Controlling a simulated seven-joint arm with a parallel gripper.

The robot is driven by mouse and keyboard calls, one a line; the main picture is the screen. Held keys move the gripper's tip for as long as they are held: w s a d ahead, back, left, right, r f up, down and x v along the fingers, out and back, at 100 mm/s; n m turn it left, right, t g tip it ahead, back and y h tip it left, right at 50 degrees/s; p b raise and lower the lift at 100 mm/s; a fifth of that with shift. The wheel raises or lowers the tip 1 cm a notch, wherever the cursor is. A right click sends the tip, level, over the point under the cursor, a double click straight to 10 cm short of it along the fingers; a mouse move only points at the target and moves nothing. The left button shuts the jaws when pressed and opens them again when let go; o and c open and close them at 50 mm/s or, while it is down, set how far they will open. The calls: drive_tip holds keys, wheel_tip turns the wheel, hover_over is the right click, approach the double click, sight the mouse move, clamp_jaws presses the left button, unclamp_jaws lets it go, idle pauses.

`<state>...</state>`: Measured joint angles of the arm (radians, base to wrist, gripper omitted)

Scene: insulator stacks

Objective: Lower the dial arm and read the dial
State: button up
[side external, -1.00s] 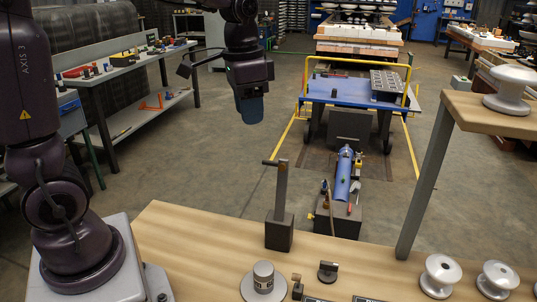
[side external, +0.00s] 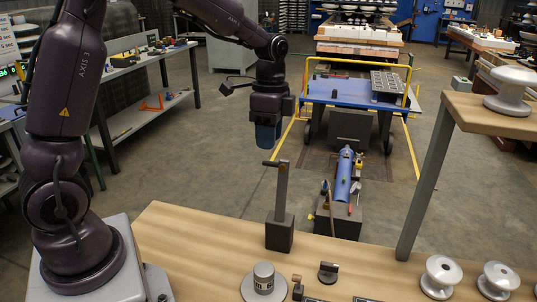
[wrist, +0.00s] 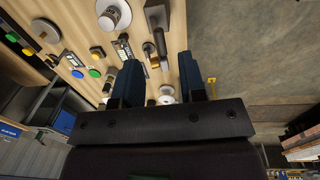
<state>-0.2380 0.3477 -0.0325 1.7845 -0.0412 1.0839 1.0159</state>
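A grey upright arm (side external: 281,190) with a short brown crossbar (side external: 270,163) at its top stands in a dark block (side external: 279,233) on the wooden bench. I take it for the dial arm; its block (wrist: 157,12) also shows in the wrist view. My gripper (side external: 267,146) hangs with its blue fingers pointing down, just above and left of the crossbar in the side view. In the wrist view my gripper (wrist: 162,66) has its two fingers apart with nothing held between them. I cannot make out a dial face or a reading.
On the bench (side external: 190,240) are a grey cylinder on a round base (side external: 263,278), a small dark knob (side external: 328,271) and white insulators (side external: 440,275). A raised shelf (side external: 490,114) on a grey post stands right. Coloured buttons (wrist: 94,73) show in the wrist view.

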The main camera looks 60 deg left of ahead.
drive_tip(key=shift+s+d+f, duration=0.15)
drive_tip(key=shift+f, duration=2.2)
clamp_jaws()
